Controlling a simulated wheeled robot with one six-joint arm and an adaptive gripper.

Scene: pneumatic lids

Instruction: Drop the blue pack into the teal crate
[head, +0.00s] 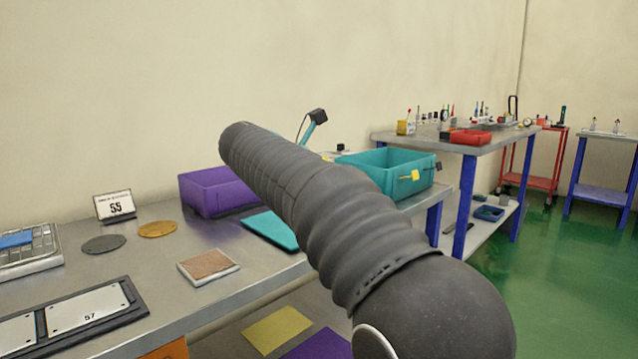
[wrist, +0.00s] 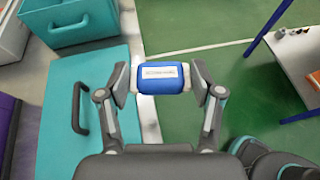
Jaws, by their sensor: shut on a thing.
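The blue pack (wrist: 160,87), with a white label, is between the fingertips of my gripper (wrist: 160,80) in the wrist view. My gripper is shut on it from both sides. The pack shows over the bench's edge, with green floor beyond. The teal crate (wrist: 68,31) is at the upper left of the wrist view, apart from the pack. In the head view the teal crate (head: 425,178) is open-topped on the bench, right of my arm, with a yellow tag on its side. My arm hides the gripper and pack in the head view.
A teal lid (head: 268,230) with a dark handle (wrist: 78,109) lies flat on the bench (head: 240,262), near the teal crate. A purple crate (head: 216,193) stands at the back. A table (head: 440,137) with a red tray (head: 470,137) stands beyond.

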